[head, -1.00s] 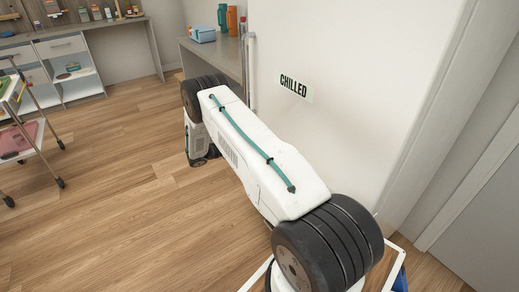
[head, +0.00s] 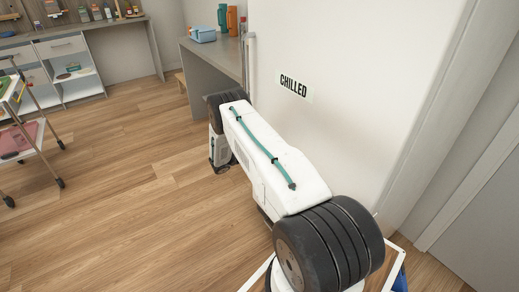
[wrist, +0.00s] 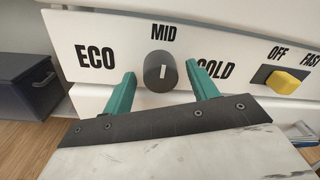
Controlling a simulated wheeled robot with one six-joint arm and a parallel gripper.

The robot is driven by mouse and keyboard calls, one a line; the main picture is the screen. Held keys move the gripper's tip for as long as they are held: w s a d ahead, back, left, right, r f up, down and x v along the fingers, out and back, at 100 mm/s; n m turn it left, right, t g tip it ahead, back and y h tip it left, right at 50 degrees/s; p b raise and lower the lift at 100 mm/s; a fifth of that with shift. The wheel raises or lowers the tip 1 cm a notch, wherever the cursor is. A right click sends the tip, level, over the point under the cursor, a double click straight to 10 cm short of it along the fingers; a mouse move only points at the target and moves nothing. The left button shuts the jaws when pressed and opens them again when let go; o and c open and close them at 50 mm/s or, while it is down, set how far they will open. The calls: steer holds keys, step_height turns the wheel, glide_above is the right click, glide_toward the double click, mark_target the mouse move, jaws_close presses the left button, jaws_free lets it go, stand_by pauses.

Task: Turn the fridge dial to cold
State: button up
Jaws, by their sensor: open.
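The dial (wrist: 160,72) is a dark round knob with a white pointer mark, in the wrist view on a white panel. Its mark points roughly up, towards the word MID. ECO is printed to its left and COLD to its right, where a finger partly covers the first letter. My gripper (wrist: 161,85) is open, with one green finger on each side of the dial. I cannot tell whether the fingers touch it. In the head view the white fridge (head: 350,120) bears a CHILLED label, and the dial is not visible there.
A yellow switch (wrist: 286,82) marked OFF and FAST sits right of the dial. A dark box (wrist: 30,85) stands at the left in the wrist view. A grey counter (head: 212,62) stands behind my arm, and a trolley (head: 30,140) at the left. The wooden floor between is clear.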

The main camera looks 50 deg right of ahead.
steer(key=shift+c, duration=0.3)
steer(key=c, duration=0.9)
steer(key=shift+c, duration=0.2)
steer(key=m, duration=1.1)
steer(key=shift+w+r+t, duration=0.1)
steer(key=shift+t, duration=0.2)
steer(key=shift+m, duration=0.4)
steer(key=o, duration=1)
